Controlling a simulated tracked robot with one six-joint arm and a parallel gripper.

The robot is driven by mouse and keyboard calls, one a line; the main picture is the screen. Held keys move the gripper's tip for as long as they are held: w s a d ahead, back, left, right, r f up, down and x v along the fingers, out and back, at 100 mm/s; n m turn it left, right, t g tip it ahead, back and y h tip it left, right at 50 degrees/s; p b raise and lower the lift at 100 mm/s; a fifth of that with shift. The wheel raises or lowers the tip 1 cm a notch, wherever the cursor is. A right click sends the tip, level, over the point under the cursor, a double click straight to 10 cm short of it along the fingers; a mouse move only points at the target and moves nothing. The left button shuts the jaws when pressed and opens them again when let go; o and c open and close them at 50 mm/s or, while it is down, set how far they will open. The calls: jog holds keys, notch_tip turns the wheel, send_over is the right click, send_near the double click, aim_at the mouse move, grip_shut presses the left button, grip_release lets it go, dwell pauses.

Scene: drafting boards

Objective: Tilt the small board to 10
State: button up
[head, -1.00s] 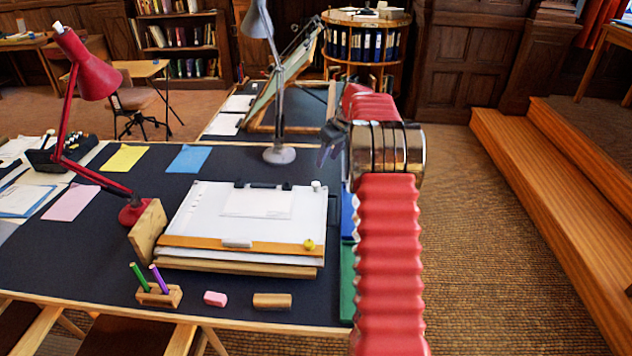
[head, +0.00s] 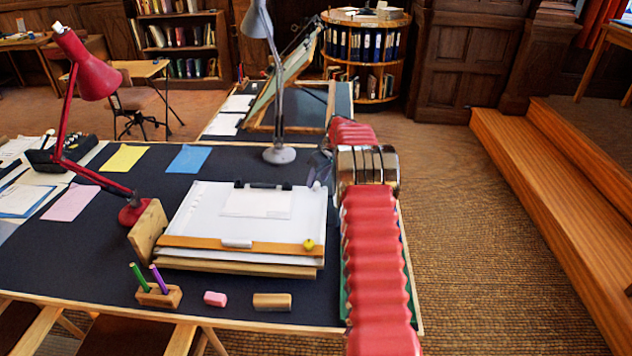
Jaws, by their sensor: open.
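The small board (head: 185,240) lies on the dark desk top at a low tilt, with white sheets clipped on it. An orange-brown wooden bar with a white handle runs along its near edge. A yellow knob (head: 308,244) sits at the right end of that bar. A small white knob shows at the far right corner, close to my gripper. My gripper (head: 319,168) is grey and open, at or just above that corner; I cannot tell whether it touches. My red arm partly hides the gripper and the desk right of the board.
A wooden block (head: 148,230) stands at the board's left, beside a red lamp (head: 92,78). A grey lamp (head: 279,153) stands behind. Carpet is clear at right.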

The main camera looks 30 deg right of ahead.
jog(key=shift+x, duration=0.8)
grip_shut()
